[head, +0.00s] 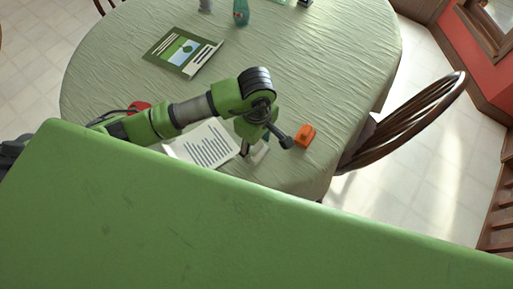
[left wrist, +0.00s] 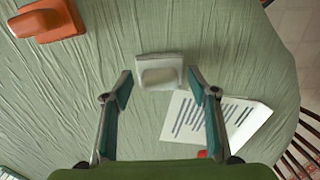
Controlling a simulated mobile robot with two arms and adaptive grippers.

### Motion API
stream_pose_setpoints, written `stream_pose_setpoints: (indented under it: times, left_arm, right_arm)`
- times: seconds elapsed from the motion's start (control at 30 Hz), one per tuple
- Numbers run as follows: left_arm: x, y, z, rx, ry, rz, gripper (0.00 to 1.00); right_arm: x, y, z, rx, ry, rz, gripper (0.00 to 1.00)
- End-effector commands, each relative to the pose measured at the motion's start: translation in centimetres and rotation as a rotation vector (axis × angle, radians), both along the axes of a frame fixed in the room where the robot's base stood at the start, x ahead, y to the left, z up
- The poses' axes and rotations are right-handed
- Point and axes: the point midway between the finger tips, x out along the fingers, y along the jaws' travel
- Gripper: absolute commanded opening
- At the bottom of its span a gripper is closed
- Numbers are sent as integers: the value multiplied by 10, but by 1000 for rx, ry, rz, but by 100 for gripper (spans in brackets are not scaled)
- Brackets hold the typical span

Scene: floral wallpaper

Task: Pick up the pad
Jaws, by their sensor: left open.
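A small pale block with a rounded, lighter face, which looks like the pad (left wrist: 158,72), lies on the table. In the left wrist view it sits between and just beyond my left gripper's (left wrist: 159,86) fingertips. In the head view part of the pad (head: 261,152) shows beneath my left gripper (head: 266,147), near the table's front edge. The left gripper is open and empty, with a finger to either side of the pad. I cannot tell the exact height above it. My right gripper is not in view.
A printed sheet (head: 208,146) lies beside the pad. An orange object (head: 305,135) stands on its other side. A green booklet (head: 183,52) and a teal bottle (head: 241,12) are farther back on the cloth-covered table (head: 320,60). A dark wooden chair (head: 415,115) stands at the right.

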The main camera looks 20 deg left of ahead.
Motion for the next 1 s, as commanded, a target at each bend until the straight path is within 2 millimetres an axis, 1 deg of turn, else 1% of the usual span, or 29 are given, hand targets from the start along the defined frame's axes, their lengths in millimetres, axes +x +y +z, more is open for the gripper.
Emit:
stream_pose_setpoints:
  times: [0.03,0.07,0.1,0.17,0.2,0.5,0.67,0.77,0.83,0.93,1.0]
  left_arm:
    - [0,0,0,0,0,0,48]
    - [0,0,0,0,0,0,40]
    - [0,0,0,0,0,0,30]
    - [0,0,0,0,0,0,14]
    - [0,0,0,0,0,0,11]
    - [0,0,1,0,-1,0,11]
    - [1,0,7,0,-2,1,11]
    - [2,0,18,0,-6,-1,11]
    - [3,0,30,-1,-9,-3,11]
    - [-18,1,52,0,-6,-6,11]
    - [-33,1,71,-2,-8,-7,11]
  right_arm:
    - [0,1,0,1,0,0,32]
    - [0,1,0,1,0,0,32]
    - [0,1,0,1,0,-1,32]
    - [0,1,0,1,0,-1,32]
    - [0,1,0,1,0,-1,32]
    - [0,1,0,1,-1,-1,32]
    - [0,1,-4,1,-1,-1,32]
    - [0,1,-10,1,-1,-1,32]
    - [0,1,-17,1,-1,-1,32]
    - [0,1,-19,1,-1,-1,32]
    - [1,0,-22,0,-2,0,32]
